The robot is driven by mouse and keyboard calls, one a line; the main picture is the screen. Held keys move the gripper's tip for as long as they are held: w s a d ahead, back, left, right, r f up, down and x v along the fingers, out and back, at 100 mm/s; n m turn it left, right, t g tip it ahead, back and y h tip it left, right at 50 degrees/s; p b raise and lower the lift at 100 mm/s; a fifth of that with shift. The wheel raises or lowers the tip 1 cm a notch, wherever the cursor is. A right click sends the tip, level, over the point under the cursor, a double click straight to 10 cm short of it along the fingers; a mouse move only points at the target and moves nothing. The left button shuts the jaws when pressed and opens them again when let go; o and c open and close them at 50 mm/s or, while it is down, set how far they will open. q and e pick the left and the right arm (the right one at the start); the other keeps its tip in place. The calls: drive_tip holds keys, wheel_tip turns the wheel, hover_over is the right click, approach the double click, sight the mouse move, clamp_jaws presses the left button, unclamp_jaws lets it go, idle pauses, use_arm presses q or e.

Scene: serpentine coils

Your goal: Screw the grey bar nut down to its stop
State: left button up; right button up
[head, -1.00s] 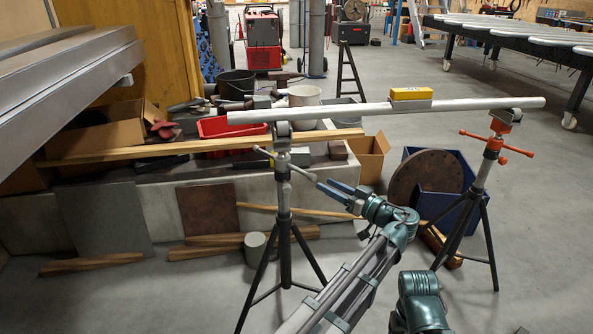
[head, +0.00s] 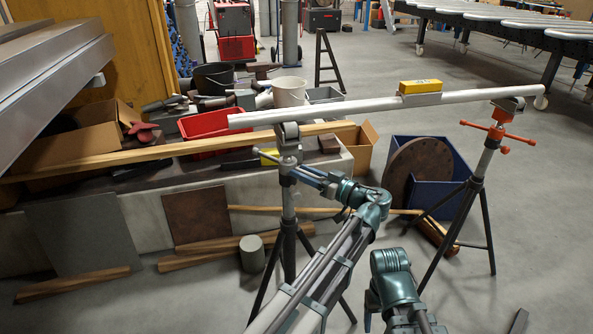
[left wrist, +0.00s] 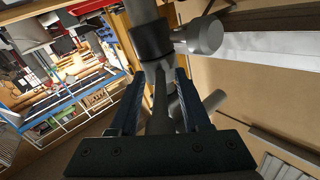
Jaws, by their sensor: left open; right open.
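The grey bar nut (head: 287,176) is on the upper post of the left tripod stand, below its roller head. In the left wrist view a dark collar (left wrist: 152,42) shows ahead with a thick grey rounded bar end (left wrist: 201,36) on its right. Another grey bar (left wrist: 214,101) shows lower right. My left gripper (head: 298,173) is at the post, its tips close to the nut. In the wrist view its blue-lined fingers (left wrist: 160,98) are open, with the dark post seen between them; contact cannot be told. My right gripper is out of view.
A long silver pipe (head: 340,108) carrying a yellow level (head: 421,86) rests above on the left stand and an orange-handled stand (head: 497,136). Behind are a wooden beam (head: 200,147), a red bin (head: 208,130) and a blue box (head: 440,185).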

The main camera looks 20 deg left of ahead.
use_arm(q)
clamp_jaws()
idle(1.4)
